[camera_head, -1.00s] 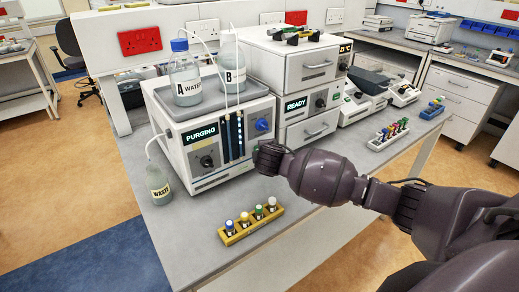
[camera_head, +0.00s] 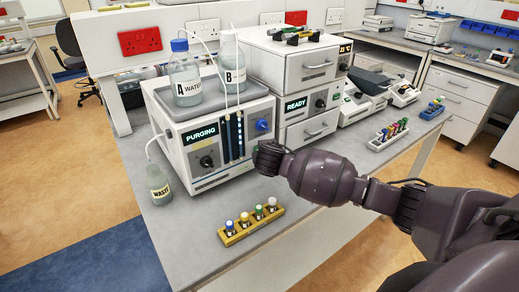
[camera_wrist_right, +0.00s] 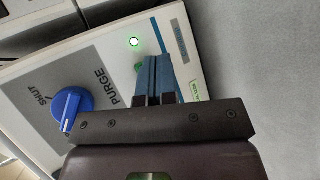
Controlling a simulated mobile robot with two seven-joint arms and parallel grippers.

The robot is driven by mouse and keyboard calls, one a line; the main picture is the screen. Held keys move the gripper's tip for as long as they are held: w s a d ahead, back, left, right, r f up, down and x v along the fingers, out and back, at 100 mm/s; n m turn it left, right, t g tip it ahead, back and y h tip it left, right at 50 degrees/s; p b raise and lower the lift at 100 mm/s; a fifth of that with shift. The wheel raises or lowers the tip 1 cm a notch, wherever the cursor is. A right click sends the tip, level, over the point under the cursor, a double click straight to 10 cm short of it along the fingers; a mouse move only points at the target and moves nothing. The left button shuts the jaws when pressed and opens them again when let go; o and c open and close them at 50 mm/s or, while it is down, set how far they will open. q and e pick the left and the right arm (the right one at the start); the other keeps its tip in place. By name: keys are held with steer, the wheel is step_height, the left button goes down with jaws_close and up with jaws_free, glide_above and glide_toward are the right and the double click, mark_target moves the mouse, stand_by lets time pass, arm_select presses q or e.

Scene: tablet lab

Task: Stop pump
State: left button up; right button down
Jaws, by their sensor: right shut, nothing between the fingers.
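The pump (camera_head: 205,160) is a white box on the bench, and its screen (camera_head: 201,134) reads PURGING. On its front are a black knob (camera_head: 206,162) and a blue knob (camera_head: 262,125). In the right wrist view, the blue knob (camera_wrist_right: 68,110) is beside the words SHUT and PURGE. A green light (camera_wrist_right: 134,42) is lit on the panel. A green button (camera_wrist_right: 139,68) is partly hidden behind my right gripper (camera_wrist_right: 153,62). The gripper's blue fingers are shut and empty, close to that button; I cannot tell if they touch it. My left gripper is out of view.
Bottle A (camera_head: 186,80) and bottle B (camera_head: 231,67) stand on top of the pump. A waste bottle (camera_head: 159,185) stands at its left. A yellow vial rack (camera_head: 240,233) lies in front. A white unit reading READY (camera_head: 296,104) stands at the right. The front bench surface is mostly clear.

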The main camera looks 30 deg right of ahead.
steer(key=shift+w, duration=0.15)
stand_by(0.7)
steer(key=shift+w, duration=0.3)
steer(key=shift+w, duration=0.35)
stand_by(0.8)
steer(key=shift+p, duration=0.35)
steer(key=shift+s+p, duration=0.75)
steer(key=shift+s, duration=0.05)
